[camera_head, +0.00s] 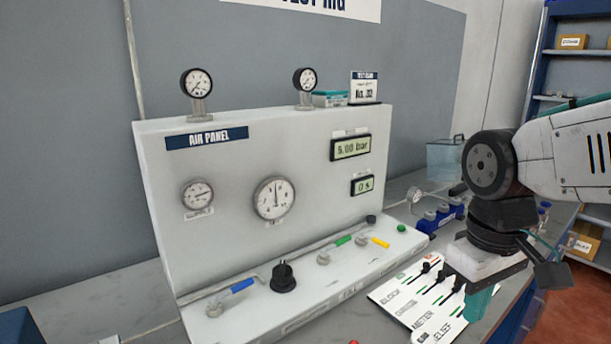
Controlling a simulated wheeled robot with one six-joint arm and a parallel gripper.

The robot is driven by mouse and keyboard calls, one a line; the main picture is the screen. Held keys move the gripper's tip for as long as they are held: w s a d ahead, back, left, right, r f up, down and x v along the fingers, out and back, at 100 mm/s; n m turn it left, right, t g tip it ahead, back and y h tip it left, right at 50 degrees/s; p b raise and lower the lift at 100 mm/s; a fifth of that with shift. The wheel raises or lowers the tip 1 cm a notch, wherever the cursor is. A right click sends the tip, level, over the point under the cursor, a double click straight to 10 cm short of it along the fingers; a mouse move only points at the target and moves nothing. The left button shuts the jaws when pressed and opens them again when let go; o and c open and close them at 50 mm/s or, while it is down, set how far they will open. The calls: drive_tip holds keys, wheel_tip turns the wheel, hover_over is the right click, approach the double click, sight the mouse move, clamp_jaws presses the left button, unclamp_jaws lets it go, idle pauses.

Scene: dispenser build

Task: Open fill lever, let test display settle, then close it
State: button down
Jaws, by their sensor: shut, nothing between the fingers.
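The white air panel (235,160) stands on the bench. A blue-handled lever (236,287), a green-handled lever (338,243) and a yellow-handled lever (376,241) sit along its base ledge. Their labels are too small to read, so I cannot tell which is the fill lever. The upper display (350,148) reads 5.00 bar; the small display (362,186) reads 0 s.
A black knob (283,278) stands between the blue and green levers. Gauges (273,198) are on the panel face and top. Blue fittings (440,216) and a clear container (444,158) stand at the right.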

drive_tip(key=s+d+m+t, duration=0.1)
drive_tip(key=s+m, duration=0.3)
drive_tip(key=s, duration=0.4)
drive_tip(key=shift+s+d+r, duration=0.15)
drive_tip(key=shift+s+d, duration=0.05)
drive_tip(key=shift+d, duration=0.65)
idle(0.8)
